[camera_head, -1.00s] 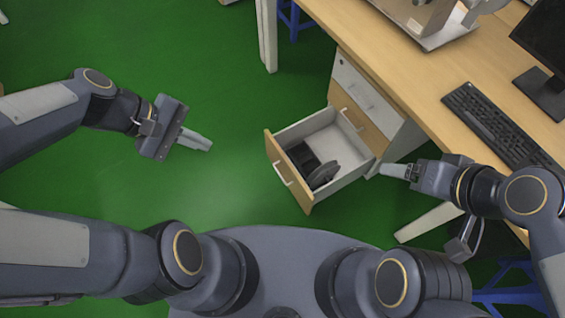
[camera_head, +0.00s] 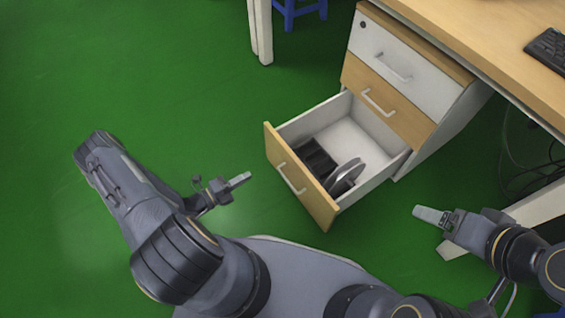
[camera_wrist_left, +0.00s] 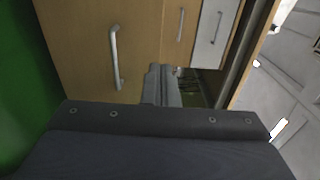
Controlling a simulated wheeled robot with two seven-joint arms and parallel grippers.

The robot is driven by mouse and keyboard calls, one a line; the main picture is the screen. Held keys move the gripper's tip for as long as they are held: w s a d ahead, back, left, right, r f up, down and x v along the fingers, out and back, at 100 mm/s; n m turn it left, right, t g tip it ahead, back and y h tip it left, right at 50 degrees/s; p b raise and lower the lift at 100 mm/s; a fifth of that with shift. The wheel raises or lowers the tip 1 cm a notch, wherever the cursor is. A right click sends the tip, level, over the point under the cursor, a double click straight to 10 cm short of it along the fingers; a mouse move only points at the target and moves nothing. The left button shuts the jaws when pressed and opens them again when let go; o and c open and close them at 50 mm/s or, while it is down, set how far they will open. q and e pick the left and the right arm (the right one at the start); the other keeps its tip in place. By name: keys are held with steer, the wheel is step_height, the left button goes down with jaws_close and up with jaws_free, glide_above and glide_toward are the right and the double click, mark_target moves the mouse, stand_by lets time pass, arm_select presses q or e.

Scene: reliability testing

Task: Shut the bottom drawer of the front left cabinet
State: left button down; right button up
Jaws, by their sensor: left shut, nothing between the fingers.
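The cabinet (camera_head: 437,122) stands under the desk, with a white top drawer (camera_head: 405,62) and a wooden middle drawer (camera_head: 378,102), both closed. The bottom drawer (camera_head: 300,180) is pulled far out. Its wooden front has a silver handle (camera_head: 291,179), also seen in the left wrist view (camera_wrist_left: 115,57). My left gripper (camera_head: 243,179) is shut and empty, left of the drawer front with a small gap in the head view. My right gripper (camera_head: 425,213) is right of the drawer, apart from it; its jaw opening is unclear.
The wooden desk (camera_head: 500,45) overhangs the cabinet and carries a keyboard (camera_head: 549,48). A white desk leg (camera_head: 259,30) and a blue stool (camera_head: 299,12) stand at the back. Green floor left of the drawer is clear.

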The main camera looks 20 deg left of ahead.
mark_target(287, 153)
arm_select(q)
steer(key=b+x, duration=0.1)
steer(key=x, duration=0.3)
steer(key=b+x, duration=0.1)
steer(key=x, duration=0.4)
steer(key=b+x, duration=0.1)
steer(key=x, duration=0.4)
steer(key=shift+f, duration=0.3)
arm_select(e)
step_height(287, 153, down, 4)
steer(key=shift+r, duration=0.1)
